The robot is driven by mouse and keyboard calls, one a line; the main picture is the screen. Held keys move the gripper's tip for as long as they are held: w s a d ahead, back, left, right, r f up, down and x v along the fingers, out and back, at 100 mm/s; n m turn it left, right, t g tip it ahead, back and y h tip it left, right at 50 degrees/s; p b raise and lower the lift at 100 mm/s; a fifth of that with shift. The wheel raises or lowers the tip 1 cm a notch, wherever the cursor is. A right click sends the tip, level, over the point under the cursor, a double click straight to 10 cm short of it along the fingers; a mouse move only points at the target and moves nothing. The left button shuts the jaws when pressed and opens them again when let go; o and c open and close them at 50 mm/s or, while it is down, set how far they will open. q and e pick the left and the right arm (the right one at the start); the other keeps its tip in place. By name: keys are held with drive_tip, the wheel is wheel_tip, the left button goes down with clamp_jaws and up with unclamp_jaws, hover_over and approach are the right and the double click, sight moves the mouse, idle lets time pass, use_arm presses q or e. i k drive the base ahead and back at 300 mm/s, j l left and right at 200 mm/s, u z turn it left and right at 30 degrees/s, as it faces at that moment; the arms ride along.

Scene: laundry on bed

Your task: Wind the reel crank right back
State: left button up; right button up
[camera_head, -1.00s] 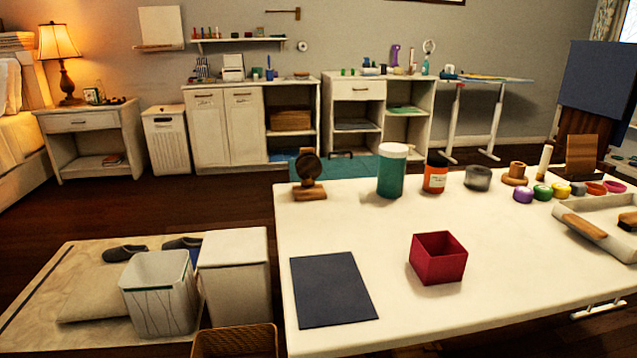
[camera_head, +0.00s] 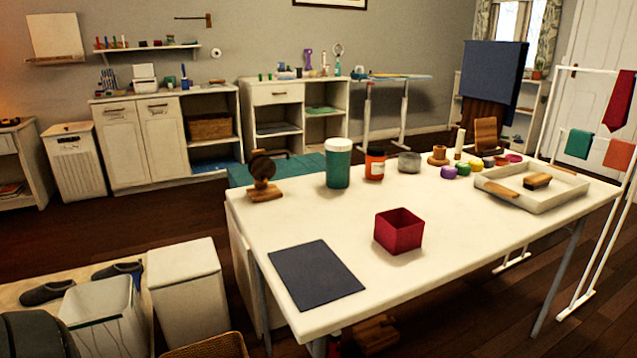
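A small wooden reel (camera_head: 262,167) with a dark round wheel stands upright on a wooden base at the far left corner of the white table (camera_head: 300,225). A thin dark arm, apparently its crank, sticks out to the right of the wheel. Its exact angle is hard to tell at this size. Neither of my grippers shows in the head view. A dark rounded shape at the bottom left edge may be part of my own arm.
A green jar (camera_head: 338,165), orange jar (camera_head: 375,165), red box (camera_head: 399,231), dark mat (camera_head: 316,274) and white tray (camera_head: 530,195) are on the table. White bins (camera_head: 187,292) stand left of it. A drying rack (camera_head: 597,190) stands at right.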

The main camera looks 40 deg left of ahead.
sight(261, 169)
drive_tip(key=k+j+z, duration=0.1)
drive_tip(key=z, duration=0.3)
drive_tip(key=k+j+z, duration=0.1)
drive_tip(key=z, duration=0.3)
drive_tip(key=k+j+z, duration=0.1)
drive_tip(key=z, duration=0.25)
drive_tip(key=k+z, duration=0.15)
drive_tip(key=z, duration=0.25)
drive_tip(key=k+j+z, duration=0.2)
drive_tip(key=z, duration=0.15)
drive_tip(key=k+j+z, duration=0.1)
drive_tip(key=k+z, duration=0.55)
drive_tip(key=k+j+u, duration=0.2)
drive_tip(key=k+u, duration=0.2)
drive_tip(key=k+j+u, duration=0.3)
drive_tip(key=u, duration=0.15)
drive_tip(key=k, duration=0.1)
